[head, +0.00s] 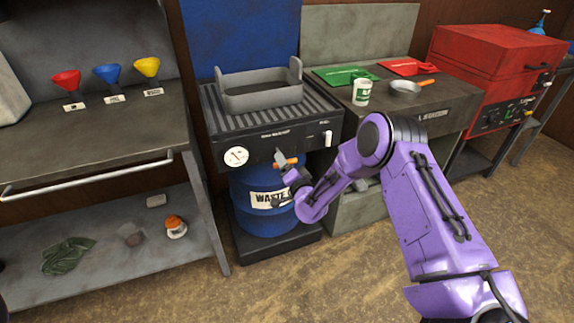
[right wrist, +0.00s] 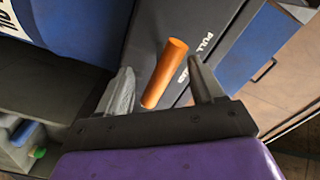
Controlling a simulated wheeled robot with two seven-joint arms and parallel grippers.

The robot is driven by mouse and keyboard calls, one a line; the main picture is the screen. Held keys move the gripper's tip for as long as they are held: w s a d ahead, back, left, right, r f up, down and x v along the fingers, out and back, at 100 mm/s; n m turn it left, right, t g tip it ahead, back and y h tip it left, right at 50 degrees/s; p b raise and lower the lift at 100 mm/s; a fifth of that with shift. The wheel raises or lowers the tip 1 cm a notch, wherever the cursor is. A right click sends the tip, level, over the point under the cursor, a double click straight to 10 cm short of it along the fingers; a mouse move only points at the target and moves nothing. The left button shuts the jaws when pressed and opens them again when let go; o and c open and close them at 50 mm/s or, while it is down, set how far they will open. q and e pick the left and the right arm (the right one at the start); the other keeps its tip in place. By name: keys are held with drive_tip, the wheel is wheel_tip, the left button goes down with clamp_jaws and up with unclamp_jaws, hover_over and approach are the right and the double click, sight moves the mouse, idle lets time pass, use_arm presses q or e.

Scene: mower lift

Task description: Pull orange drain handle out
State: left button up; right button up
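The orange drain handle (head: 286,162) sticks out from the front of the dark waste station, above the blue waste drum. In the right wrist view the handle (right wrist: 164,75) is a plain orange cylinder between the two grey fingers. My right gripper (head: 281,178) is open at the handle, with a visible gap on each side of it. In the wrist view its fingers (right wrist: 160,66) flank the handle, and I see no contact. My left gripper is not in view.
The blue drum (head: 250,183) stands below the station on a dark base. A round gauge (head: 236,156) is on the station front, and a grey basin (head: 262,93) sits on top. A bench with funnels (head: 107,74) is at left, a red machine (head: 495,55) at right.

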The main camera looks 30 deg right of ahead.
drive_tip(key=s+a, duration=0.1)
drive_tip(key=s, duration=0.9)
drive_tip(key=shift+s+a+b, duration=0.25)
drive_tip(key=shift+a+b, duration=0.05)
drive_tip(key=shift+b, duration=0.1)
drive_tip(key=s+a+f+n+g, duration=0.35)
drive_tip(key=s+f+g, duration=0.35)
drive_tip(key=s+f, duration=0.5)
drive_tip(key=s+f+n+g+p, duration=0.1)
drive_tip(key=s+f+g, duration=0.2)
drive_tip(key=s, duration=0.8)
drive_tip(key=s+f+n+g+p, duration=0.1)
drive_tip(key=s+f+g, duration=0.2)
drive_tip(key=s, duration=0.8)
drive_tip(key=shift+s+a+f+n+g+h, duration=0.25)
drive_tip(key=shift+f+n+g+h, duration=0.1)
drive_tip(key=shift+g, duration=0.45)
